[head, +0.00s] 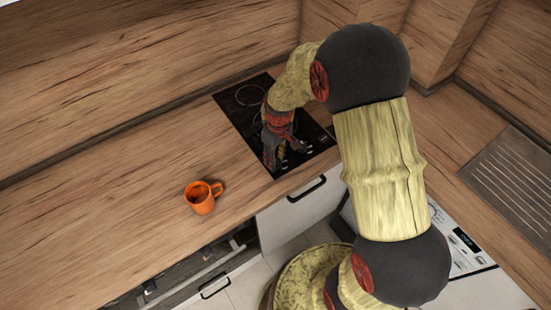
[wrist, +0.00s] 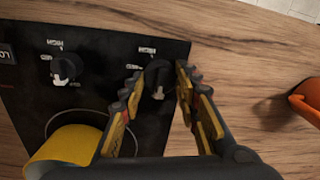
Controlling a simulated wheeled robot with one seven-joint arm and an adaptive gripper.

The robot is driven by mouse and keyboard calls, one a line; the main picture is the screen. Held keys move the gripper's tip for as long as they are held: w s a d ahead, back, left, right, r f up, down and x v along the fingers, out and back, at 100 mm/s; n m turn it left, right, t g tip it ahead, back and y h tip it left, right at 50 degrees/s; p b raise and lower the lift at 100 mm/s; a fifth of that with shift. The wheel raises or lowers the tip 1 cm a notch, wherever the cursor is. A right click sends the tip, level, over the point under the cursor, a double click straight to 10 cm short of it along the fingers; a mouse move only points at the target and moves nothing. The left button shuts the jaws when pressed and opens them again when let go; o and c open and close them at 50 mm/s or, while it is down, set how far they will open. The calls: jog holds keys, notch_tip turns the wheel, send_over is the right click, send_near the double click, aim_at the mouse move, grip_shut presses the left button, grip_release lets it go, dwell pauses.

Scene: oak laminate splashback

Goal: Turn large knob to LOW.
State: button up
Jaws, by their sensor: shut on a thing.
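The black cooktop (head: 232,108) is set in the wooden counter. In the wrist view, a dark knob with a white pointer mark (wrist: 158,76) stands between my gripper's fingers (wrist: 160,80), with a finger on either side. My gripper is shut on this knob. Its white mark faces the bottom of the wrist view, and HIGH is printed above it. The LOW marking for this knob is not readable. A second knob (wrist: 62,69) stands to the left, apart from the fingers. In the head view, my gripper (head: 284,160) is low over the cooktop's front edge and hides the knobs.
An orange mug (head: 201,204) stands on the counter left of the cooktop; it also shows at the wrist view's right edge (wrist: 308,100). A drawer (head: 205,260) is open below the counter. A ribbed metal drainer (head: 513,183) lies at right. The counter behind the mug is clear.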

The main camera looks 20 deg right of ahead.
jog(key=c, duration=0.4)
jog(key=shift+m, duration=0.5)
jog(key=m+p, duration=0.1)
jog(key=m, duration=0.2)
jog(key=shift+m+p, duration=0.4)
jog(key=m+p, duration=0.1)
jog(key=m, duration=0.3)
jog(key=shift+s+m+p, duration=0.1)
jog(key=shift+m+p, duration=0.2)
jog(key=shift+m, duration=0.1)
jog(key=o, duration=1.1)
jog(key=shift+o, duration=0.2)
